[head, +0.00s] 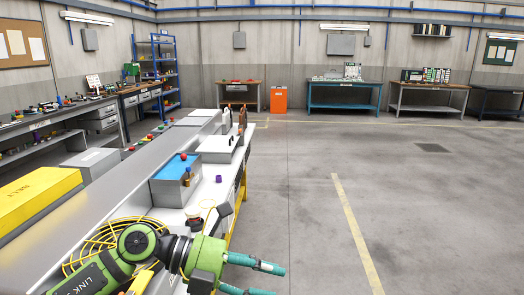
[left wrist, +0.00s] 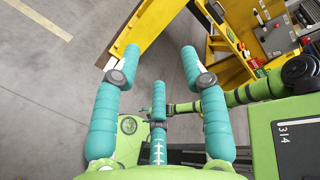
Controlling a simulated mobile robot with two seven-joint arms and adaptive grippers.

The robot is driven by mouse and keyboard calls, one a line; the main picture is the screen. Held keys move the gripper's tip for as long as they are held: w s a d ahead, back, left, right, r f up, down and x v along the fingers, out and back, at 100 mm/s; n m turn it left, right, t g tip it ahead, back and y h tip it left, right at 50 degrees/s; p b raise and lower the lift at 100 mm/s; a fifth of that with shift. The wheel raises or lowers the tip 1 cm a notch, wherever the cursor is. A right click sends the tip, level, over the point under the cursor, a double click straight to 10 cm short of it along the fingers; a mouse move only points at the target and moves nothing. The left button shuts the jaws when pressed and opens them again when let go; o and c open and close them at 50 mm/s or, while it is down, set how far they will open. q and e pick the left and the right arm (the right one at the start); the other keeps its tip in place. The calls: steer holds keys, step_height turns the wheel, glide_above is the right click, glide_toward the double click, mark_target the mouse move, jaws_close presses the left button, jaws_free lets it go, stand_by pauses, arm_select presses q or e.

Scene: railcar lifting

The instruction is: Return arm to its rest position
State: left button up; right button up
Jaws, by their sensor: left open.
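My left arm (head: 130,255), green and black, comes in from the lower left in the head view and is bent low over the near end of the long workbench. My left gripper (head: 276,282) has teal fingers. They point right, past the bench edge and over the floor, and are cut by the lower frame edge. In the left wrist view the left gripper (left wrist: 158,62) is open. Its fingers are spread, with nothing between them and grey floor below. My right gripper does not show in either view.
A yellow wire guard (head: 95,240) lies close behind my arm. A yellow beam (left wrist: 135,32) passes near the fingertips. The floor on the right (head: 430,220) is clear.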

arm_select(q)
step_height(320, 180, up, 6)
steer(key=d+f+n+t+h, duration=0.1)
steer(key=d+n+t+h, duration=0.25)
steer(key=n+h, duration=0.2)
steer(key=w+a+r+n+t+y, duration=0.15)
steer(key=w+a+n+t, duration=0.35)
steer(key=n+t, duration=0.65)
steer(key=w+a+f+n+t+y, duration=0.1)
steer(key=a+f+n+t+y, duration=0.4)
steer(key=a+f+n+y, duration=0.45)
steer(key=s+a+f+n+g+y, duration=0.3)
steer(key=f+n+y, duration=0.15)
steer(key=f, duration=0.25)
steer(key=s+a+f+n+g+y, duration=0.25)
steer(key=f+n+y, duration=0.2)
steer(key=f, duration=0.25)
steer(key=s+a+f+n+g, duration=0.1)
steer(key=s+a+f+g, duration=0.1)
steer(key=s+f+g, duration=0.65)
steer(key=s+a+f+n+g, duration=0.15)
steer(key=s+f, duration=0.35)
steer(key=s, duration=0.8)
step_height(320, 180, down, 23)
steer(key=s+g, duration=0.2)
steer(key=s+a+f+g, duration=0.1)
steer(key=s+a+f, duration=0.1)
steer(key=s+f, duration=1.2)
steer(key=shift+s+a+f, duration=0.3)
steer(key=shift+s, duration=0.55)
